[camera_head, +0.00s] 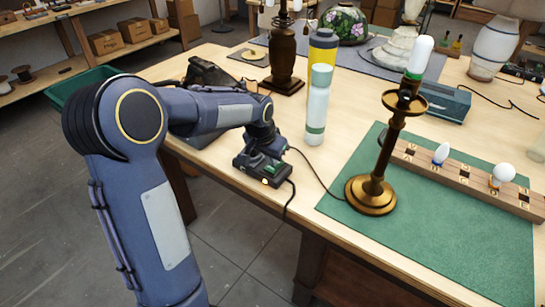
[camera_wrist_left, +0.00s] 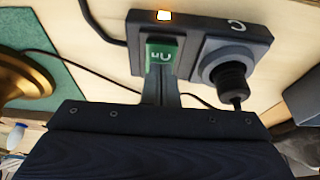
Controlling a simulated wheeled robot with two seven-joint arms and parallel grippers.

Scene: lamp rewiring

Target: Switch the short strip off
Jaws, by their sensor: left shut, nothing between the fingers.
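The short strip (camera_head: 248,163) is a small dark box at the table's left front edge. It also shows in the left wrist view (camera_wrist_left: 191,50), with a lit orange lamp (camera_wrist_left: 164,16), a green labelled part (camera_wrist_left: 161,52) and a socket holding a black plug (camera_wrist_left: 228,77). My left gripper (camera_wrist_left: 160,88) is shut and empty, with its fingertips right at the green part. I cannot tell whether they touch it. In the head view the wrist hides part of the strip. My right gripper is not in view.
A brass lamp stand (camera_head: 372,190) stands on a green mat (camera_head: 440,240) to the right. A white-green bottle (camera_head: 317,110) and a yellow bottle (camera_head: 322,45) stand behind the strip. A bulb rack (camera_head: 460,175) lies on the mat. Cords run from the strip.

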